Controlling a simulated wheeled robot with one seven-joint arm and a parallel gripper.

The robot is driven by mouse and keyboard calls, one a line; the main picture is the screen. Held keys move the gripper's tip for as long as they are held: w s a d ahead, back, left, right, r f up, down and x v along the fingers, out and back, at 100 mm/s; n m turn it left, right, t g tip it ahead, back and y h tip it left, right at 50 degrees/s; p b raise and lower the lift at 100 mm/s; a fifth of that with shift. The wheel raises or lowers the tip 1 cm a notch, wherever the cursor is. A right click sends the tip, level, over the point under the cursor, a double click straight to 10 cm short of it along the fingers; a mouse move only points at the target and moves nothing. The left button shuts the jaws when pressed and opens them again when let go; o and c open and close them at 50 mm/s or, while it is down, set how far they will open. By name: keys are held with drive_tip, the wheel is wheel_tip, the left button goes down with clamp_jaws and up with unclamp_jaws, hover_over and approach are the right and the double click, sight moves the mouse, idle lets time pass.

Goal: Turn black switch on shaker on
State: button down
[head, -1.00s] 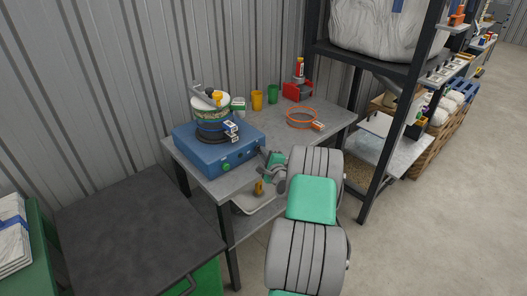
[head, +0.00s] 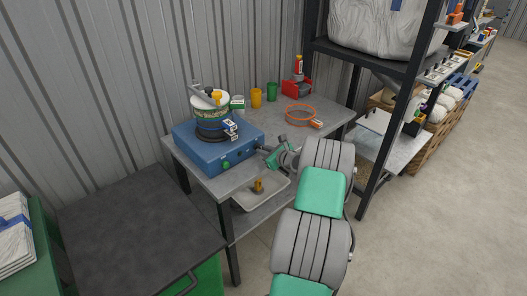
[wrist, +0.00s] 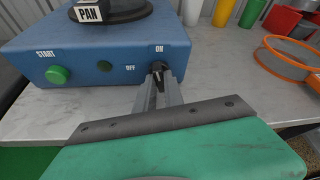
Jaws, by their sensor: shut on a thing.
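The blue shaker (head: 205,152) sits on the grey workbench with a stack of sieves (head: 211,112) on it. In the wrist view its front face (wrist: 100,50) shows a green START button (wrist: 57,75), a small dark green round spot (wrist: 104,67) and the black switch (wrist: 157,68). ON is printed above the switch and OFF to its left. My gripper (wrist: 160,84) has its two grey fingers closed on the switch's sides. The fingers partly hide the switch, so its exact angle is hard to tell. In the head view my gripper (head: 270,151) is at the shaker's right front corner.
An orange-rimmed sieve (head: 301,114), yellow cup (head: 256,98), green cup (head: 272,92) and red device (head: 297,87) stand farther back on the bench (head: 335,118). A white tray (head: 278,192) is below. A dark shelf rack stands right. Floor at right is open.

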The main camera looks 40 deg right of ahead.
drive_tip(key=shift+d+m+y, duration=0.15)
drive_tip(key=shift+m+y, duration=0.45)
drive_tip(key=shift+m, duration=0.2)
drive_tip(key=c, duration=1.4)
unclamp_jaws()
drive_tip(key=shift+c, duration=0.2)
drive_tip(key=b+v, duration=0.1)
drive_tip(key=v, duration=0.6)
drive_tip(key=shift+s+r, duration=0.2)
drive_tip(key=shift+s, duration=0.15)
